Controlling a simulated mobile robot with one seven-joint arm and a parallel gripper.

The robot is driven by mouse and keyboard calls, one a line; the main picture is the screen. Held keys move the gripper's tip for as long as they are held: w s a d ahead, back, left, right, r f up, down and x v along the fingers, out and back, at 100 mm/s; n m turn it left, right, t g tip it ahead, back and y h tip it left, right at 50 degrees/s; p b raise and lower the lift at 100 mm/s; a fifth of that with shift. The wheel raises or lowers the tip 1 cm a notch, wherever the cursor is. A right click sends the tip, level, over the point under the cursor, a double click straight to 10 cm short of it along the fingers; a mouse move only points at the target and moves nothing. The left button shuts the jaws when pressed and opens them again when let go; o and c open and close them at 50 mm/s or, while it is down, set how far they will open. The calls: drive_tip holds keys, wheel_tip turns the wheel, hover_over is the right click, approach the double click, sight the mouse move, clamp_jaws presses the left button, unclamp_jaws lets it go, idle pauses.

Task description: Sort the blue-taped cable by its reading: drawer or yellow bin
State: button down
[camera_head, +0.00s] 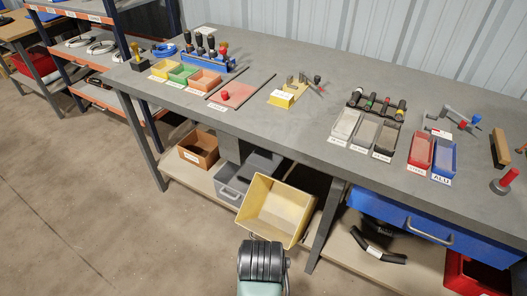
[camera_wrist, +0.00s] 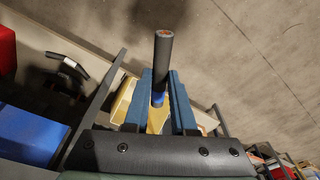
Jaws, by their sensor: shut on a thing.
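In the wrist view my gripper (camera_wrist: 160,82), with two blue fingers, is shut on a dark cable piece (camera_wrist: 163,50). The cable has a blue tape band (camera_wrist: 158,98) between the fingers, and its cut end shows a copper-coloured core. The yellow bin (camera_head: 285,219) stands tilted at the front of the lower shelf under the bench. Part of it shows behind the fingers in the wrist view (camera_wrist: 121,103). The blue drawer (camera_head: 405,222) hangs under the bench at the right and looks closed. Its blue front also shows in the wrist view (camera_wrist: 30,135). No cable reading is visible.
The grey bench (camera_head: 290,135) carries small bins, tools and cable tools. Grey bins (camera_head: 232,184) and a brown box (camera_head: 198,148) stand left of the yellow bin. A bent black tube (camera_head: 375,250) and a red bin (camera_head: 465,275) lie lower right. Floor at left is clear.

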wheel_tip(320, 180, up, 9)
drive_tip(key=s+p, duration=0.1)
drive_tip(key=p, duration=0.5)
drive_tip(key=shift+s+d+f+p, duration=0.15)
drive_tip(key=shift+d+p, duration=0.15)
drive_tip(key=shift+p, duration=0.1)
